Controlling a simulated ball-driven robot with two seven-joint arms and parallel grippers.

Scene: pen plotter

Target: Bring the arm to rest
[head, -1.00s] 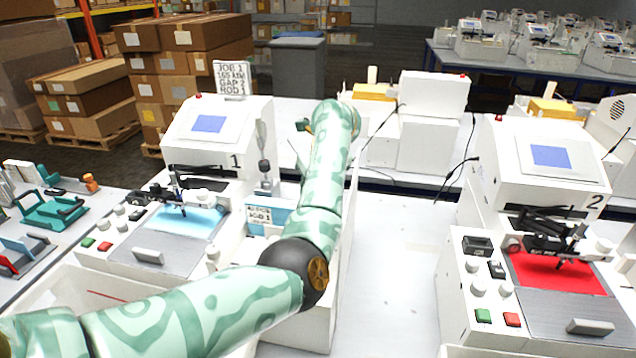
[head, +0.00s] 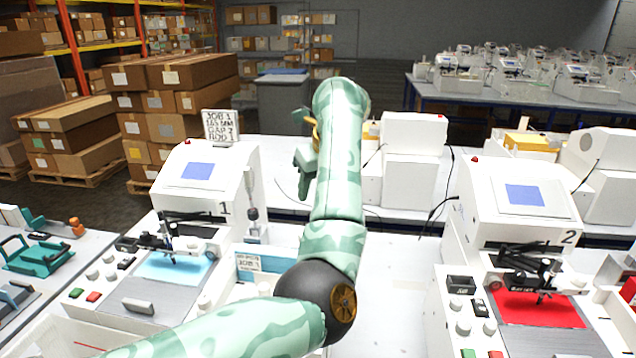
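My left arm (head: 335,190), patterned in pale and dark green, comes in from the bottom left, bends at a black elbow joint and rises upright in the middle of the head view. Part of my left gripper (head: 305,165) shows just left of the raised forearm, over the table behind the plotters. The forearm hides the rest, so its opening does not show, nor whether it holds anything. Plotter 1 (head: 200,168), with a light blue sheet (head: 174,267), is left of the arm. Plotter 2 (head: 520,195), with a red sheet (head: 535,308), is right. My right gripper is out of view.
A job sign (head: 220,126) stands behind plotter 1. A small label card (head: 248,263) is close left of my elbow. White machines (head: 412,150) stand on the back table. Teal fixtures (head: 38,253) lie at far left. Bare tabletop (head: 392,280) lies between elbow and plotter 2.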

